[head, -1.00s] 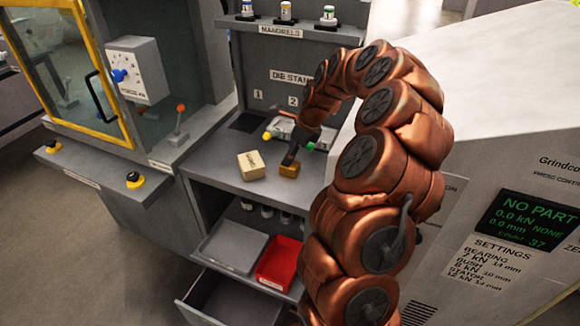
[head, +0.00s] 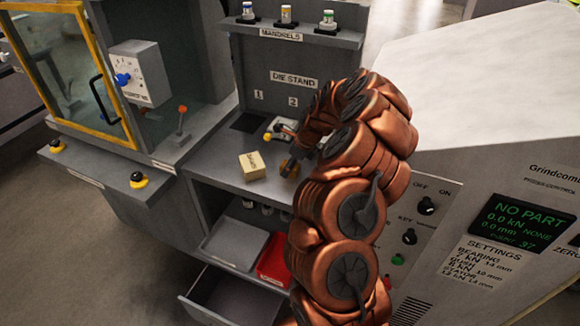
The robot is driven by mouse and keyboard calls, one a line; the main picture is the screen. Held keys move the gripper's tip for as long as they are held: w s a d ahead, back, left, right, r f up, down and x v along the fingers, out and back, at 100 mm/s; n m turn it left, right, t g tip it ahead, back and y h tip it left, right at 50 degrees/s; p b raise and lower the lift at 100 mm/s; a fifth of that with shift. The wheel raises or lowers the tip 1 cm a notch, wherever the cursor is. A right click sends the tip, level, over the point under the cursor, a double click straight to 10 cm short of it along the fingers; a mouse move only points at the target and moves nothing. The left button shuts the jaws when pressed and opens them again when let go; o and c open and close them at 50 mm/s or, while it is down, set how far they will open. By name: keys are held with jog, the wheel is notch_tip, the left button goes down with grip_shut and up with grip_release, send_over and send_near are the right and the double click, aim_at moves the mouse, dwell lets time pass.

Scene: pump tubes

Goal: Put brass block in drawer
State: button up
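The brass block (head: 286,168) is small and dark gold and is at the bench top, partly covered by my gripper (head: 291,166). The dark fingers are right at the block; whether they are closed on it, and whether it touches the bench, I cannot tell. A grey drawer (head: 196,298) under the bench is pulled open at the bottom. Its visible inside looks empty, and its right part is hidden by my arm.
A pale yellow labelled block (head: 252,166) lies just left of the brass block. A grey tray (head: 232,245) and a red tray (head: 272,262) sit on the shelf above the drawer. A press control panel (head: 520,220) stands at right.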

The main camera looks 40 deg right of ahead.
jog(key=shift+w+f, duration=0.1)
jog(key=shift+f, duration=0.2)
grip_shut()
dwell(0.5)
